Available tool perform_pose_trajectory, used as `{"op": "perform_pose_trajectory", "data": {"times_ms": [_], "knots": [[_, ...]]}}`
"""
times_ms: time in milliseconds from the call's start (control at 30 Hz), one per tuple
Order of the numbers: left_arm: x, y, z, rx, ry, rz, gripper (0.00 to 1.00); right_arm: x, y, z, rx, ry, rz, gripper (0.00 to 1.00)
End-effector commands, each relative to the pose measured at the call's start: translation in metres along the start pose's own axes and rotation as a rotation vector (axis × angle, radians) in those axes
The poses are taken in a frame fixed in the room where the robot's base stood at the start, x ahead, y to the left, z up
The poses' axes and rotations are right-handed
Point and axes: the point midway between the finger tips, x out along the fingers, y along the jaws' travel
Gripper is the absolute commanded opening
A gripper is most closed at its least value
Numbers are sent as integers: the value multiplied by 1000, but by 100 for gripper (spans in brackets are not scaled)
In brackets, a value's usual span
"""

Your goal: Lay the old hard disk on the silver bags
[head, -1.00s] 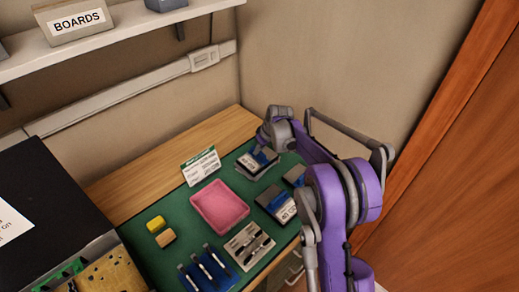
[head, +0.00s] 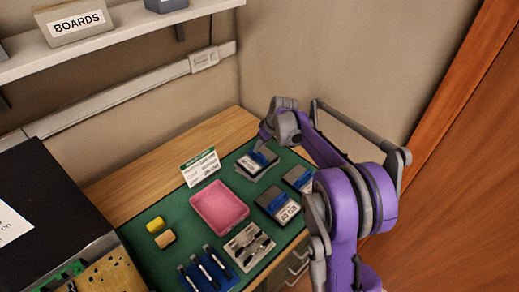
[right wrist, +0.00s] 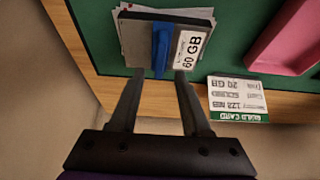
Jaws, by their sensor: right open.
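A dark hard disk (head: 257,161) with a blue grip (right wrist: 161,48) and a white label reading 60 GB (right wrist: 190,48) lies on flat silver-grey bags (head: 245,172) at the back of the green mat. The bags' edges stick out past the disk in the right wrist view (right wrist: 134,9). My right gripper (head: 262,146) is over the disk's near-wall side. In the right wrist view its two fingers (right wrist: 159,74) stand apart with nothing between them, just short of the blue grip. My left gripper is not in view.
Two more disks with blue grips (head: 279,204) (head: 299,178) lie to the right. The wall stands close behind.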

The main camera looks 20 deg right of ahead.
Motion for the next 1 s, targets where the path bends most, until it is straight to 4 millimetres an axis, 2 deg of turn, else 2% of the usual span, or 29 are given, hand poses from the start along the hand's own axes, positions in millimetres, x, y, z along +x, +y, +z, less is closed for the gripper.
{"op": "perform_pose_trajectory", "data": {"times_ms": [100, 300, 567, 667, 767, 833, 1000], "knots": [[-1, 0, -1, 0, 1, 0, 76, -28, 0, 0, 1, 0, 1, 47], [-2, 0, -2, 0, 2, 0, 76, -62, 0, 0, 1, 0, 0, 47], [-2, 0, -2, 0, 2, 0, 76, -77, 0, 0, 0, 0, 0, 47], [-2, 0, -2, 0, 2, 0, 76, -81, -8, 3, 6, -1, 3, 47], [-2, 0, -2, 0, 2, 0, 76, -93, -30, 13, 24, -3, 14, 47], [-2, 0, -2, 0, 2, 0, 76, -104, -55, 27, 48, -3, 25, 47], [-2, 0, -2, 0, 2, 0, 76, -130, -122, 81, 122, 6, 66, 47]]}}
